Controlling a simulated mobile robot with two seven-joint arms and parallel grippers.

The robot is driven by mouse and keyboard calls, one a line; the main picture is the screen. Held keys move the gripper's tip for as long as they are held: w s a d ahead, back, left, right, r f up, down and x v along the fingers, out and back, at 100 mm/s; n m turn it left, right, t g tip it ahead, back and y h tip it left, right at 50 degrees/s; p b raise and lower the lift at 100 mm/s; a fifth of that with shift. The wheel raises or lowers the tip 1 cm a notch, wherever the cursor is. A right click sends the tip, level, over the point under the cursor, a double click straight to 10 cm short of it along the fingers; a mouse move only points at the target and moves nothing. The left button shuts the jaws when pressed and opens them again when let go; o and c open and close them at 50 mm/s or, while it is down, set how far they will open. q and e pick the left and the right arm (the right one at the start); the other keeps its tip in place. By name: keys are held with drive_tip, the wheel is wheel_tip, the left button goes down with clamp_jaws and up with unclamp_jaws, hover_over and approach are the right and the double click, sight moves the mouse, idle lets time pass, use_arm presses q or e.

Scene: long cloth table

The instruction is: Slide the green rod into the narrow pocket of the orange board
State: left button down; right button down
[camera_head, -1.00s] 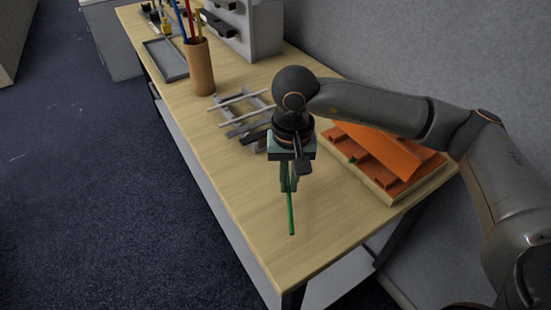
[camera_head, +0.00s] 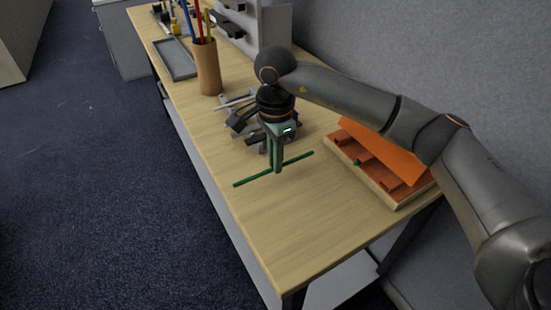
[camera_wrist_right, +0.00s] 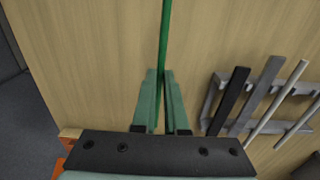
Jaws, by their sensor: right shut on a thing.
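The green rod (camera_head: 252,178) is held crosswise between the fingertips of my right gripper (camera_head: 278,168), above the table. It sticks out on both sides of the fingers. In the right wrist view the rod (camera_wrist_right: 165,35) runs up from between the green fingers (camera_wrist_right: 161,90). The orange board (camera_head: 405,193) lies in a light wooden frame at the right of the table, with a raised, slanted orange panel (camera_head: 385,150) at its back. The board is to the right of the gripper and apart from the rod. I cannot make out the narrow pocket. My left gripper is not in view.
A grey rack with bars (camera_wrist_right: 240,105) stands behind the right gripper, partly hidden by it in the head view. A brown cup with coloured sticks (camera_head: 208,68) and a grey tray (camera_head: 176,60) stand farther back. The table's near end (camera_head: 300,235) is clear.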

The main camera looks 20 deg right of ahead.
sight(298, 157)
drive_tip(key=shift+w+d+b, duration=0.2)
drive_tip(key=shift+d, duration=1.25)
drive_tip(key=shift+w+d+b, duration=0.2)
drive_tip(key=shift+d, duration=1.25)
drive_tip(key=shift+w+d, duration=0.25)
drive_tip(key=shift+d, duration=1.5)
drive_tip(key=shift+w+d, duration=0.25)
drive_tip(key=shift+d, duration=1.5)
drive_tip(key=shift+w+d, duration=0.25)
drive_tip(key=shift+d, duration=1.5)
drive_tip(key=shift+a, duration=0.2)
